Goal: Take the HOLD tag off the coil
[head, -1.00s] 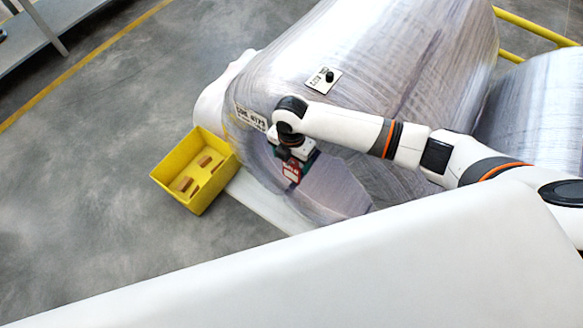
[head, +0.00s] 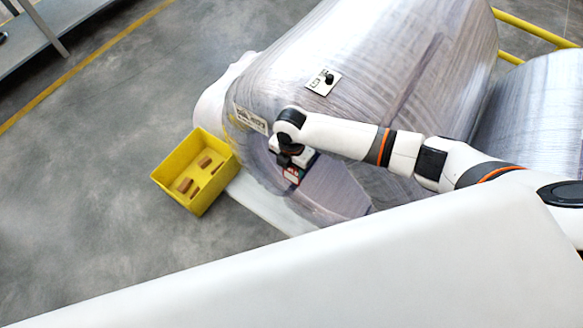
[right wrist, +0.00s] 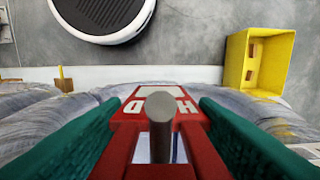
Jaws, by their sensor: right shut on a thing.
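The wrapped coil (head: 375,60) lies on its side in clear film. The red HOLD tag (head: 292,176) is at the coil's near end face, partly hidden by my right gripper (head: 289,165). In the right wrist view the red tag (right wrist: 125,145) sits between the two green finger pads, its white letters upside down. My right gripper (right wrist: 161,135) is shut on the tag. A grey round pin (right wrist: 161,145) stands in front of the tag's middle; I cannot tell whether the tag still hangs on it. My left gripper is not in view.
A yellow bin (head: 214,160) with brown blocks inside stands on the floor left of the coil. A white card with a black knob (head: 322,82) is on the coil's top. A printed label (head: 251,119) is near its end edge. A second coil (head: 540,110) lies at right.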

